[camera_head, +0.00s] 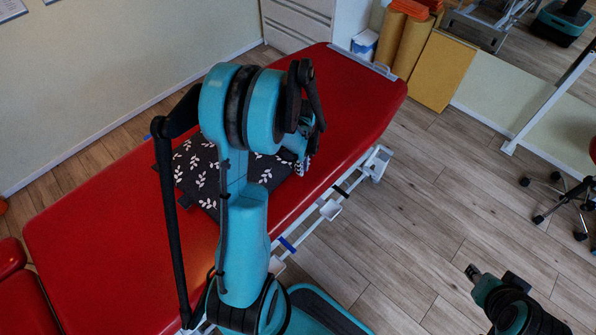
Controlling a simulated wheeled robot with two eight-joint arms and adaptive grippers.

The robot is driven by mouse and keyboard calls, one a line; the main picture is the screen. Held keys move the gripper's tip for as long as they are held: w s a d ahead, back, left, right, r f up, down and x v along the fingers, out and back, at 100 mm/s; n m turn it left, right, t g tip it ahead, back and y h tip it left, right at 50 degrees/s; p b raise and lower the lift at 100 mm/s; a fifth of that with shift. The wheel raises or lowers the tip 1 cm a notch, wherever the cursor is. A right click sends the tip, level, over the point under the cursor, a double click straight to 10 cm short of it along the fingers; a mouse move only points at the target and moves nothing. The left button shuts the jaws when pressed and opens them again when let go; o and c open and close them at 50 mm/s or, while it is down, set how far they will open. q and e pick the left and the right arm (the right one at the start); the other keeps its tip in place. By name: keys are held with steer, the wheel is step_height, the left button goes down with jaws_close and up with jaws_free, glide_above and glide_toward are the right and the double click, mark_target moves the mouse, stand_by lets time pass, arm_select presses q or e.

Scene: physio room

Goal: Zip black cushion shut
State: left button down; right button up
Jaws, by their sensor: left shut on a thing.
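The black cushion (199,176) with a white leaf pattern lies on the red treatment table (110,265). My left arm crosses in front and hides its middle. My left gripper (301,164) is at the cushion's right edge, shut on the cushion there. The exact part between its fingers is too small to make out. I cannot make out the zip or its pull. My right gripper (474,274) is over the floor at the lower right, away from the table and the cushion. Whether its fingers are open or shut does not show.
Bare red surface lies on both sides of the cushion. A white frame (377,162) runs along the table's right side. Yellow rolls and a board (440,72) stand behind. A wheeled chair base (565,196) is at the right. The wooden floor between is clear.

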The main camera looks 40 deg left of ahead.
arm_select(q)
steer(key=shift+w, duration=0.55)
steer(key=c, duration=1.6)
jaws_free()
steer(key=shift+o, duration=0.2)
step_height(320, 180, up, 12)
steer(key=shift+d, duration=0.1)
